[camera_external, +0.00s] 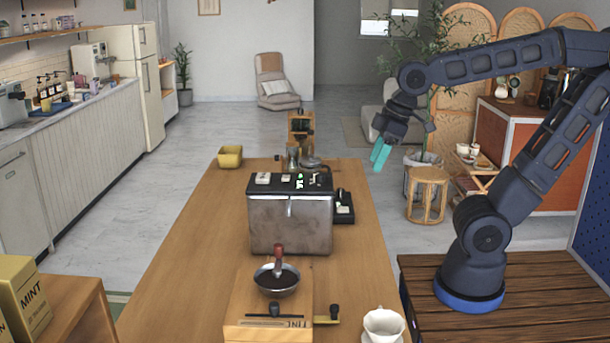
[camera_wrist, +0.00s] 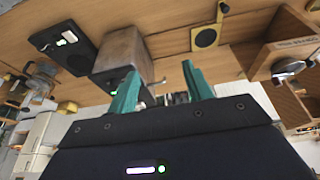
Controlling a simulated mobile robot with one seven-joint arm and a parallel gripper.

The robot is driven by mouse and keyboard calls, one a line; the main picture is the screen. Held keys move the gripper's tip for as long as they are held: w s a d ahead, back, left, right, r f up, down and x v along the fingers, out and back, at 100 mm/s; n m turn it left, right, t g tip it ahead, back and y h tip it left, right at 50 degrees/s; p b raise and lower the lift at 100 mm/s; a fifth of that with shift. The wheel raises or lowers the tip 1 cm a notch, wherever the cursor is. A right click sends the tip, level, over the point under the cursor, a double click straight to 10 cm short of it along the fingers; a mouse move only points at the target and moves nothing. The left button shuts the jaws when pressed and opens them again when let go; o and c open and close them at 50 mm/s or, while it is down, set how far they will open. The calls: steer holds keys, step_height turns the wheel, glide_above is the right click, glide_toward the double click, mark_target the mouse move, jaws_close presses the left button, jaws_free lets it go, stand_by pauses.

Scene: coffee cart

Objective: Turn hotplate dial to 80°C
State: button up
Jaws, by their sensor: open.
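No dial marking or 80°C mark can be read in either view, and I cannot tell for sure which unit is the hotplate. A metal box (camera_external: 290,228) with a black top and a small green light stands mid-table; it also shows in the wrist view (camera_wrist: 122,48). A low black unit (camera_external: 344,212) sits against its right side. The wrist view shows a black unit with a small white display (camera_wrist: 78,58). My gripper (camera_external: 379,158) is open and empty, with teal fingers, above and right of the table's far end, apart from both units.
A bowl with a red-brown handle (camera_external: 277,282) rests on a wooden box (camera_external: 240,318) at the near end. A white cup (camera_external: 383,325) stands at the near right edge. The table's left side is clear.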

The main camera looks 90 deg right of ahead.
steer(key=w+d+f, duration=0.1)
steer(key=w+d, duration=0.2)
steer(key=d, duration=0.4)
steer(key=w+d+f+g, duration=0.1)
steer(key=w+d+f, duration=0.1)
steer(key=d, duration=0.5)
steer(key=w+d+f+m+g, duration=0.1)
steer(key=w+d+f, duration=0.1)
steer(key=w+d, duration=0.3)
steer(key=shift+d+f, duration=0.1)
steer(key=shift+d, duration=1.4)
steer(key=d+f+g, duration=0.1)
steer(key=d+f, duration=0.4)
steer(key=d, duration=0.7)
steer(key=m+g, duration=0.1)
glide_toward(341, 189)
step_height(341, 189, down, 9)
steer(key=shift+r, duration=0.1)
steer(key=c, duration=1)
steer(key=shift+o, duration=0.2)
